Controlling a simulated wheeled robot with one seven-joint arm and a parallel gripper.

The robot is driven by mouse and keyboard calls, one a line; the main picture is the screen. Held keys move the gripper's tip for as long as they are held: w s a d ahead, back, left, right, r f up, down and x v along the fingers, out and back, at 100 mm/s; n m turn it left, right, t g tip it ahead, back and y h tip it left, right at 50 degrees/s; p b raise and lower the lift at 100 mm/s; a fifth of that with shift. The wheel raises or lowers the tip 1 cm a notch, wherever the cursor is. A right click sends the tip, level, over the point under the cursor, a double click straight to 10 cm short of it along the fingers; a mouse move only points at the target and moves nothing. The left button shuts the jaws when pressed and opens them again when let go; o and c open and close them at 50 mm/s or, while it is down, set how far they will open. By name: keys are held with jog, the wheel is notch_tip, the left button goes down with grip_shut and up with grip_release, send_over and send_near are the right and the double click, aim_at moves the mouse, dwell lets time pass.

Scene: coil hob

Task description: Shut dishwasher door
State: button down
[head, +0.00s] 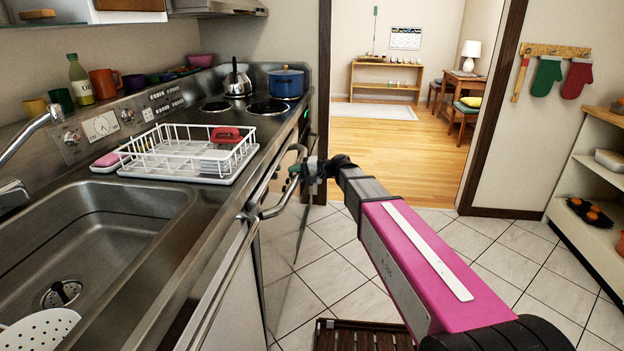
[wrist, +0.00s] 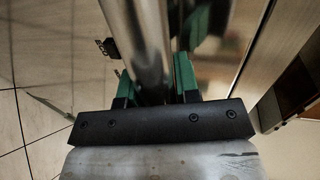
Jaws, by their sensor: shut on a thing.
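The dishwasher door (head: 281,250) is a steel panel below the counter, near the middle of the head view. It appears to stand out from the cabinet front, but how far it is open is hard to tell. My gripper (head: 296,174) is at a metal bar handle (head: 281,205) along the door's top. In the wrist view the round bar (wrist: 143,40) runs between the green fingers of my gripper (wrist: 153,78), which are shut on it. My arm hides part of the floor and door surroundings.
The counter holds a sink (head: 95,225), a white dish rack (head: 185,155) and a coil hob with a kettle (head: 236,80) and a blue pot (head: 286,82). Another bar handle (head: 222,292) is nearer. A slatted brown mat (head: 360,338) lies on the tiles. Shelves (head: 600,185) stand right.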

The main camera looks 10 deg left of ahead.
aim_at(284, 171)
jog(key=a, duration=0.3)
jog(key=shift+w+r+h, duration=0.1)
jog(key=shift+w+h, duration=0.05)
jog(key=shift+h, duration=0.15)
jog(key=shift+a+r, duration=0.1)
jog(key=shift+a, duration=0.25)
jog(key=shift+r, duration=0.1)
jog(key=c, duration=0.8)
grip_release()
jog(key=shift+a, duration=0.15)
jog(key=shift+c, duration=0.2)
jog(key=v, duration=1.1)
jog(key=shift+d, duration=0.3)
jog(key=s+d+f+h, duration=0.7)
jog(key=s+d+f, duration=0.3)
jog(key=d+f, duration=0.2)
jog(key=s+d+f+h, duration=0.7)
jog(key=s+d+f, duration=0.3)
jog(key=d, duration=0.7)
notch_tip(284, 171, down, 3)
jog(key=shift+d+r+g+h, duration=0.2)
jog(key=shift+d+g+h, duration=0.1)
